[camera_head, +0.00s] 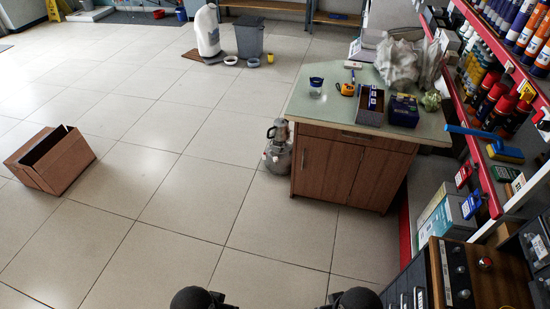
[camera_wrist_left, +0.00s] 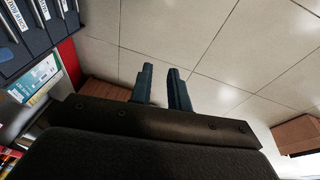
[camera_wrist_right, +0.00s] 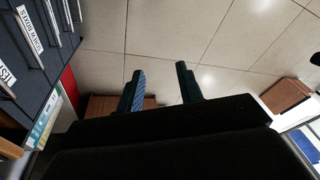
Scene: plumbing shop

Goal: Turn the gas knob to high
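A wooden panel (camera_head: 472,285) at the lower right of the head view carries several dark knobs and one red-and-white knob (camera_head: 485,263). I cannot tell for sure which one is the gas knob, and its setting is too small to read. My left gripper (camera_wrist_left: 160,68) shows in the left wrist view with a narrow gap between its fingers and nothing in it. My right gripper (camera_wrist_right: 160,68) shows in the right wrist view, with its fingers wider apart and empty. Both point over bare floor, away from the panel. Neither gripper's fingers show in the head view.
Dark drawers (camera_wrist_right: 35,45) stand close on the left of both wrist views. A wooden cabinet (camera_head: 350,170) with a cluttered green top (camera_head: 335,108) stands ahead. Stocked red-edged shelves (camera_head: 465,125) line the right. A cardboard box (camera_head: 60,165) lies at left. The tiled floor between is clear.

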